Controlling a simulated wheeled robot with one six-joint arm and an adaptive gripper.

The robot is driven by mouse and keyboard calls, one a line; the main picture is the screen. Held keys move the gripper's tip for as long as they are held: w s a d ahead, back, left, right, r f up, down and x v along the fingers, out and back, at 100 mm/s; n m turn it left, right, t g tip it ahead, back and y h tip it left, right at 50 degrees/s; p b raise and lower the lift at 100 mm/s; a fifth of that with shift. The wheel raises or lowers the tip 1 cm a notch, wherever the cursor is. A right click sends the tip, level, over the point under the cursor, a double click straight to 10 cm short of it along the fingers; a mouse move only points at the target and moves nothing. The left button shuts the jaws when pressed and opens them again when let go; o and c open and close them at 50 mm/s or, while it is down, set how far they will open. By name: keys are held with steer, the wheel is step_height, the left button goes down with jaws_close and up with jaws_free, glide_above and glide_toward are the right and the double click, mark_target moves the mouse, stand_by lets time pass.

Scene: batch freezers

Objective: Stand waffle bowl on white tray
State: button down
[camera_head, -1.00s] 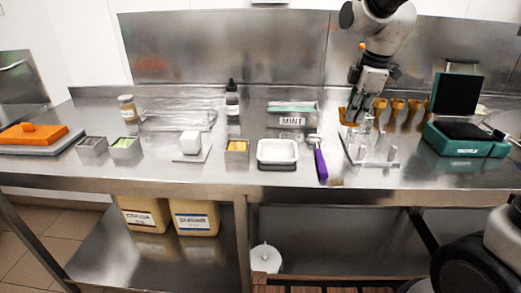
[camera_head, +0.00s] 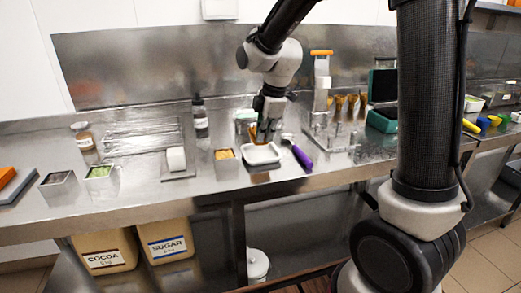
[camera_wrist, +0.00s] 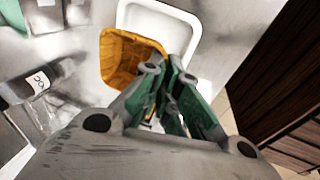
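The waffle bowl (camera_wrist: 122,58) is golden-orange with a ribbed wall and lies between my fingers in the wrist view. In the head view the waffle bowl (camera_head: 253,132) is partly hidden by my gripper (camera_head: 265,132). In the wrist view my gripper (camera_wrist: 168,82) appears shut on the bowl's wall. The white tray (camera_head: 261,154) is shallow and rectangular, near the bench's front edge. My gripper holds the bowl at the tray's back part. The tray also shows beyond the bowl in the wrist view (camera_wrist: 203,58). I cannot tell whether bowl and tray touch.
A purple-handled scoop (camera_head: 301,155) lies right of the tray. A small steel container with orange contents (camera_head: 226,163) stands to its left. A dark bottle (camera_head: 200,118) stands behind. More waffle cones (camera_head: 352,102) stand farther right. The bench's front edge is close to the tray.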

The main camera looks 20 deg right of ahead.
steer(key=shift+f, duration=2.45)
steer(key=shift+f, duration=0.15)
steer(key=c, duration=1.9)
jaws_free()
